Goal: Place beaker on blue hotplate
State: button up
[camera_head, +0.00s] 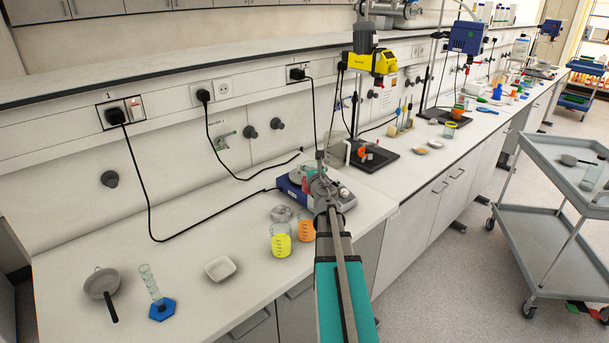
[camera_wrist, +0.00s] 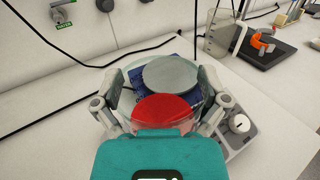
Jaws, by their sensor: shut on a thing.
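The beaker (camera_wrist: 165,108) is clear glass with red contents. It sits between the two fingers of my gripper (camera_wrist: 163,92), which is shut on it. The blue hotplate (camera_head: 289,191) stands on the bench against the wall side, with a grey control front. In the wrist view its round grey plate (camera_wrist: 171,74) shows through and beyond the beaker. In the head view my gripper (camera_head: 321,187) is over the hotplate and hides part of it. I cannot tell whether the beaker's base touches the plate.
A beaker with yellow contents (camera_head: 281,244) and one with orange contents (camera_head: 305,230) stand on the bench left of my arm. A white dish (camera_head: 220,268), a blue-based cylinder (camera_head: 161,309) and a grey pan (camera_head: 102,283) are farther left. A stirrer stand (camera_head: 372,157) is right of the hotplate.

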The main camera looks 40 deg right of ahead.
jog(key=w+r+p, duration=0.5)
jog(key=r+p, duration=0.3)
jog(key=shift+a+r, duration=0.15)
jog(key=shift+r, duration=0.15)
jog(key=shift+w+f, duration=0.1)
jog(key=shift+w, duration=0.05)
jog(key=w+d+f+b, duration=0.9)
jog(key=shift+w, duration=0.25)
dwell(0.4)
dwell(0.4)
jog(key=shift+w+d+f+b, duration=0.15)
jog(key=shift+f+b, duration=0.85)
jog(key=shift+w+d+f+b, duration=0.1)
jog(key=shift+d+f+b, duration=0.05)
jog(key=shift+f+b, duration=0.85)
jog(key=shift+f, duration=0.1)
